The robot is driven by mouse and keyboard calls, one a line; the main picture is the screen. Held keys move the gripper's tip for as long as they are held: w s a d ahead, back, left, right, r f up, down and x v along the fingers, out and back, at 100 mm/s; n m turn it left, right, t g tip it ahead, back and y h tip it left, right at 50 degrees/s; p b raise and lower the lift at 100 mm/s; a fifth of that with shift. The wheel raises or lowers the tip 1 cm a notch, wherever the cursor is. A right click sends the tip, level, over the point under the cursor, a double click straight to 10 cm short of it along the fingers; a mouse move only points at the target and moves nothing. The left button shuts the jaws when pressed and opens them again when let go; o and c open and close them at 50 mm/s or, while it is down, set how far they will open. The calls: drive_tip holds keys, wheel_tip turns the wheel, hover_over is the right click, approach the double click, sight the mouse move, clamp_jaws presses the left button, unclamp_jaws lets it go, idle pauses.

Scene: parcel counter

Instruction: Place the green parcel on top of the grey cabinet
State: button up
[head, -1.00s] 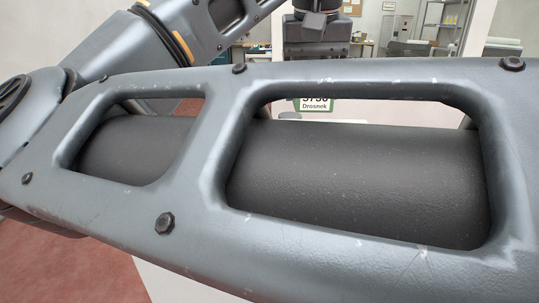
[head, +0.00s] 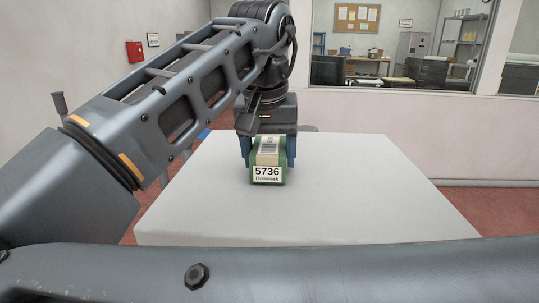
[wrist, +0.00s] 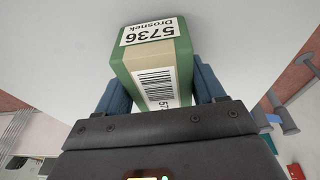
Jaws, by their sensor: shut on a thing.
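The green parcel (head: 268,157) has a tan band, a barcode and a white label reading 5736 Drosnek. My gripper (head: 268,163) is shut on it, with one blue finger on each side. The parcel is over the pale table top (head: 335,213) in the head view; I cannot tell whether it touches the top. In the wrist view the parcel (wrist: 157,68) sits between the fingers of my gripper (wrist: 157,85), its label facing out. I cannot make out a grey cabinet for certain.
The pale top is clear around the parcel. A pink-white wall with a window (head: 392,45) stands behind it. A red box (head: 135,51) hangs on the left wall. Reddish floor (head: 455,208) shows at the right. My own arm crosses the left and bottom of the head view.

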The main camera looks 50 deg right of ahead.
drive_tip(key=shift+f, duration=0.2)
drive_tip(key=o, duration=1.2)
drive_tip(key=shift+r, duration=0.1)
